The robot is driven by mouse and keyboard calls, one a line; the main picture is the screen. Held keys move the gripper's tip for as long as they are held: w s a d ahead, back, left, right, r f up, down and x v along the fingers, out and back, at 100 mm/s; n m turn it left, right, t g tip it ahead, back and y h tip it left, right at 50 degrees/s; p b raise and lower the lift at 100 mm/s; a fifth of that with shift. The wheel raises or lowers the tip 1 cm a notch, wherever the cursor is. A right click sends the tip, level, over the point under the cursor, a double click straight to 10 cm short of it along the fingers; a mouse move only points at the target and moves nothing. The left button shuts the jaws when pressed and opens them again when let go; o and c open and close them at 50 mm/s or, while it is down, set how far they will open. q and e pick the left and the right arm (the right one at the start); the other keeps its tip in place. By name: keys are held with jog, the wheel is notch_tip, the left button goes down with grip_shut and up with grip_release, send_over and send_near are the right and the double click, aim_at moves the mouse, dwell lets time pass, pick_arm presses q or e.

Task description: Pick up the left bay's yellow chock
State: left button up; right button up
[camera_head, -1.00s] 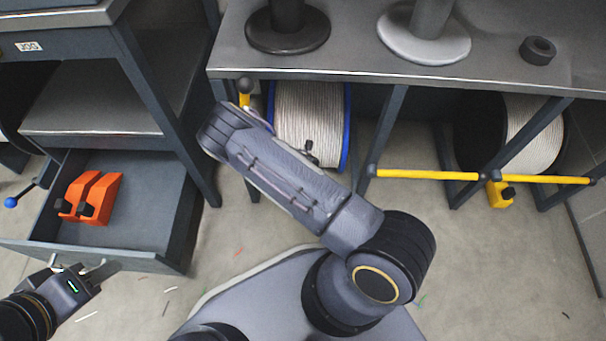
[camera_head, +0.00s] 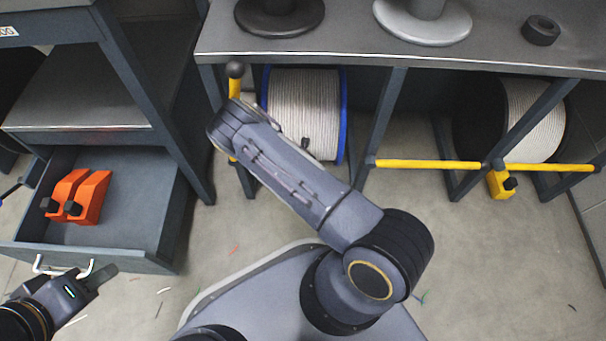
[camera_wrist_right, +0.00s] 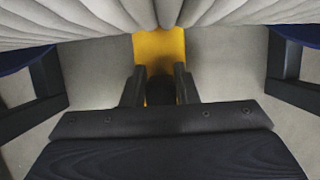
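The left bay's yellow chock (camera_wrist_right: 172,45) shows in the right wrist view, under the pale rope of the reel. Its dark part (camera_wrist_right: 161,88) lies between the fingers of my right gripper (camera_wrist_right: 161,85). The fingers stand either side of it, with a thin gap of yellow visible at the left. In the head view my right arm covers this chock and the right fingers. My left gripper (camera_head: 78,280) is at the lower left, close to the white drawer handle (camera_head: 62,270); its finger spacing is unclear.
The rope reel (camera_head: 305,110) with blue flanges fills the left bay. A yellow lever (camera_head: 235,88) stands at its left post. Another yellow chock (camera_head: 497,184) and a yellow bar (camera_head: 425,164) are at the right bay. An open drawer (camera_head: 130,215) holds orange chocks (camera_head: 92,198).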

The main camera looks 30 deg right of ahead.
grip_shut()
jog(key=shift+r, duration=0.1)
